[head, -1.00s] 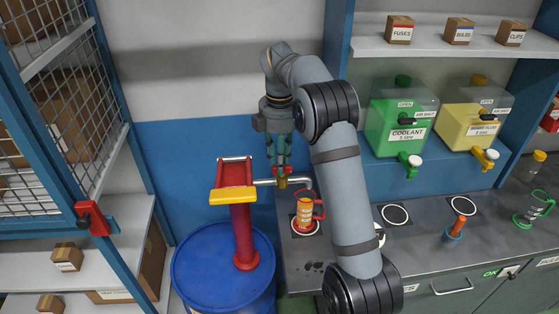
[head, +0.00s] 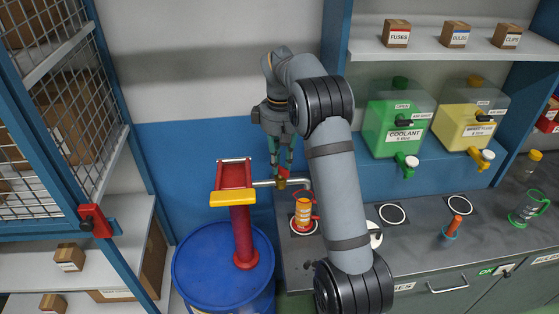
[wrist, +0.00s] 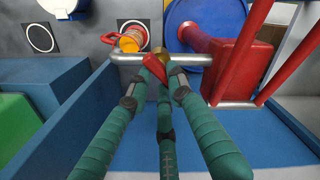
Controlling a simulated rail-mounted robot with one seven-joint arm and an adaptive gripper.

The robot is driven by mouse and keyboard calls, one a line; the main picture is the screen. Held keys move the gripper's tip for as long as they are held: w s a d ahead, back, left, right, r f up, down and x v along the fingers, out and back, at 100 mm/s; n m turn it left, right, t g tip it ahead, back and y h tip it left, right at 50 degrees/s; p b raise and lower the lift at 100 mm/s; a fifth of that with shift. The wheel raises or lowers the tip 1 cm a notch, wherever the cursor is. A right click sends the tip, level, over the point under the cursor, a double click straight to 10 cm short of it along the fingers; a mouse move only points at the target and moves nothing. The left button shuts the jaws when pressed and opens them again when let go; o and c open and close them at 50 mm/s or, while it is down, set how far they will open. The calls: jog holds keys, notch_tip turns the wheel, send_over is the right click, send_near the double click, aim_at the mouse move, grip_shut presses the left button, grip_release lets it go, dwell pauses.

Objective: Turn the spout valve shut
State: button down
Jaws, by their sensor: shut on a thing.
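The spout (head: 300,180) is a silver pipe running right from the red pump (head: 240,228) and bending down at its end. A brass valve (head: 281,184) with a red handle (head: 284,173) sits on it. The wrist view shows the red handle (wrist: 154,66) at the brass body (wrist: 161,54), slanted to the pipe. My gripper (head: 281,170) comes down from above, its green fingertips (wrist: 164,72) closed around the red handle. The fingers hide part of the handle. An orange-filled jug (head: 303,212) stands below the spout's end on a marked spot.
The pump stands on a blue drum (head: 210,262). A green coolant tank (head: 395,128) and a yellow tank (head: 466,126) are on the shelf at right. A mesh cage is at left.

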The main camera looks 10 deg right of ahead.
jog(key=m, duration=0.4)
jog(key=shift+d+m, duration=0.15)
jog(key=shift+m, duration=0.15)
jog(key=shift+s+d+m, duration=0.1)
jog(key=shift+d+m, duration=0.05)
jog(key=shift+m, duration=1.85)
jog(key=c, duration=1.6)
grip_release()
jog(key=shift+o, duration=0.3)
jog(key=shift+r, duration=0.1)
